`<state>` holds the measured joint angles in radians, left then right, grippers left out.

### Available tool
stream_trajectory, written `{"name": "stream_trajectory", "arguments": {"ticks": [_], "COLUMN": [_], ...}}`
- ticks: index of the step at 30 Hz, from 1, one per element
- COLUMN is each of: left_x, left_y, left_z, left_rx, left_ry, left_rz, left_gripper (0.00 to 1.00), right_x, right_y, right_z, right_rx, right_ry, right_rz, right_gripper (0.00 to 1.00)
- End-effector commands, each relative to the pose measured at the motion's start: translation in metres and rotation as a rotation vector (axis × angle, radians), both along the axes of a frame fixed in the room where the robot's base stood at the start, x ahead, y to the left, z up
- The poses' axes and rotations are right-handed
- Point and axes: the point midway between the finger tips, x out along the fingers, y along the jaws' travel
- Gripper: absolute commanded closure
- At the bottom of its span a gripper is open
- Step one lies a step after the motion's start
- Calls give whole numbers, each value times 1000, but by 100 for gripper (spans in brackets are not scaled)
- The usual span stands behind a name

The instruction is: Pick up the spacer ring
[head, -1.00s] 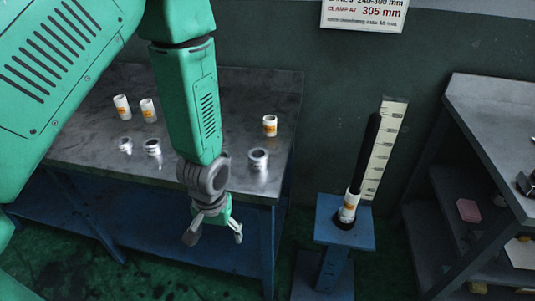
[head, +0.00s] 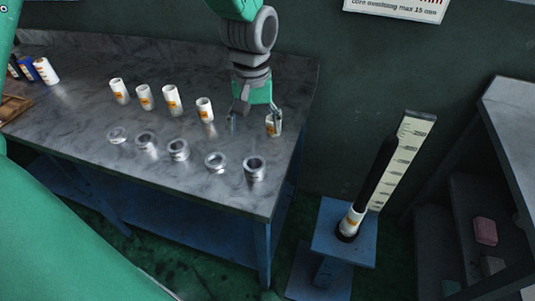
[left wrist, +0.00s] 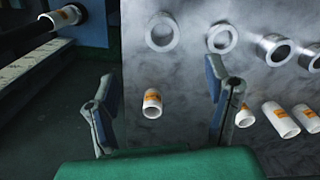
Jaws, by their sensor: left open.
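Several grey metal rings stand in a slanting row on the table. The ring nearest the table's right edge (head: 254,168) shows its dark open middle; the leftmost ring (head: 118,135) looks thinnest. I cannot tell which one is the spacer ring. My left gripper (head: 252,121) is open and empty, pointing down behind the row's right end. A short white sleeve with an orange label (head: 273,125) is by its right finger. In the left wrist view that sleeve (left wrist: 152,104) shows between the spread fingers, and the nearest ring (left wrist: 162,32) lies beyond them. My right gripper is out of view.
More white sleeves (head: 172,100) stand behind the rings on the grey table (head: 75,130). A blue stand (head: 330,235) on the right holds a leaning black rod (head: 377,172) with a white sleeve (head: 351,222), beside a scale (head: 402,155). A shelf unit stands far right.

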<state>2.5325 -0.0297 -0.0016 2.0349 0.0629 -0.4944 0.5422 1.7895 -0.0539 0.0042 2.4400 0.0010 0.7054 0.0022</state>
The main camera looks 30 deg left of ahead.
Motion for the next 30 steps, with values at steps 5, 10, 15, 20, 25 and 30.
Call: {"name": "stream_trajectory", "arguments": {"ticks": [5,10,15,20,25,30], "left_x": [-2,-1,0,-1,-5,-4], "left_y": [-3,-6,-6,-3,0,-1], "left_z": [-21,-56,-79,-89,-115,-134], "left_rx": [4,8,7,4,2,4], "left_ry": [5,5,4,1,5,3], "left_rz": [0,-1,0,0,0,0], "left_gripper": [28,28,28,28,28,28], "right_x": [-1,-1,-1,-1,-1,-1], "right_y": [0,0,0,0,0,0], "right_z": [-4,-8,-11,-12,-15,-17], "right_rx": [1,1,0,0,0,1], "right_ry": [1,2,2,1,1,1], "right_rz": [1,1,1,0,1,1], "right_gripper": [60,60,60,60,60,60]}}
